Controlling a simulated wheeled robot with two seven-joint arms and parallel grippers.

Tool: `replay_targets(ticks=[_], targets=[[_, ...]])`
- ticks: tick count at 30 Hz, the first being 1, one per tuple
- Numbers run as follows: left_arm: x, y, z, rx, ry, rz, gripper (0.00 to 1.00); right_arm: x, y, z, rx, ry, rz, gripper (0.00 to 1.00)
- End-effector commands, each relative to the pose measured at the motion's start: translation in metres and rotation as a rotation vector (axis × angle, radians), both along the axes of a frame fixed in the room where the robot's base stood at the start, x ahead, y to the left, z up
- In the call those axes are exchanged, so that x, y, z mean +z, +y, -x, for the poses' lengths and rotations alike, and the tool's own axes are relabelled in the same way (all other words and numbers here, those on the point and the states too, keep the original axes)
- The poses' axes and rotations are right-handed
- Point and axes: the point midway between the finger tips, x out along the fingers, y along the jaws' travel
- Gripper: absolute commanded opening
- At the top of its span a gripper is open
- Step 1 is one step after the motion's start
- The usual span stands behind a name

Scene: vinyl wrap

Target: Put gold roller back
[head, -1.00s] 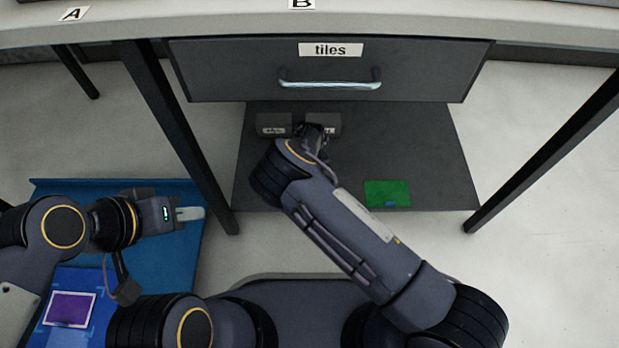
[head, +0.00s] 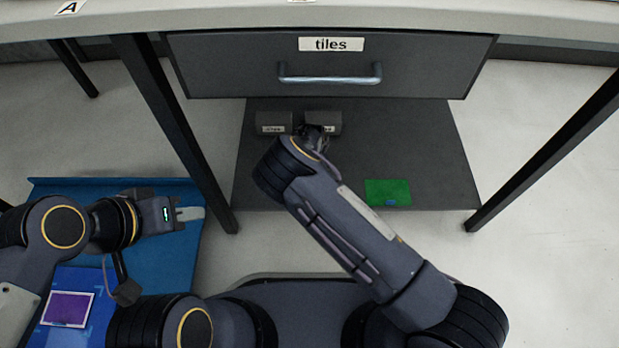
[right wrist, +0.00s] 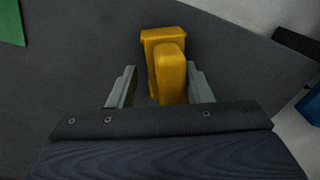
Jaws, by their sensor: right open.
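The gold roller (right wrist: 168,68) shows in the right wrist view as a yellow-gold piece with an upright block and a wider end behind it. My right gripper (right wrist: 161,78) is open, with one finger on each side of the roller and gaps showing. In the head view the right arm reaches down to the low dark shelf, and the wrist hides the roller. Two grey labelled blocks, a left one (head: 273,122) and a right one (head: 323,121), stand there; their labels are hard to read. My left gripper (head: 190,213) is over the blue tray, empty; its finger gap cannot be made out.
A closed drawer (head: 230,70) labelled "tiles" hangs above the shelf (head: 440,150). A green piece (head: 388,191) lies on the shelf's right part. Table legs (head: 180,140) flank the shelf. The blue tray (head: 185,260) with a purple square (head: 68,308) lies at left.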

Motion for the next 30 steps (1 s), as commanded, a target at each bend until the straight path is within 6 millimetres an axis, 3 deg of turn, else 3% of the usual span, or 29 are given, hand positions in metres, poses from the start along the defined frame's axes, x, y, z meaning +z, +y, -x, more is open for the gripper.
replay_targets(ticks=[4, 15, 30], targets=[[0.017, 0.000, 0.000, 0.000, 0.000, 0.000, 0.29, 0.021, 0.000, -0.001, 0.002, -0.003, 0.002, 0.45], [0.041, 0.000, 0.000, 0.000, 0.000, 0.000, 0.29, 0.081, 0.001, -0.001, 0.000, -0.002, -0.002, 0.45], [0.042, 0.000, 0.000, 0.000, 0.000, 0.000, 0.29, 0.088, 0.000, -0.001, 0.000, -0.002, 0.000, 0.45]])
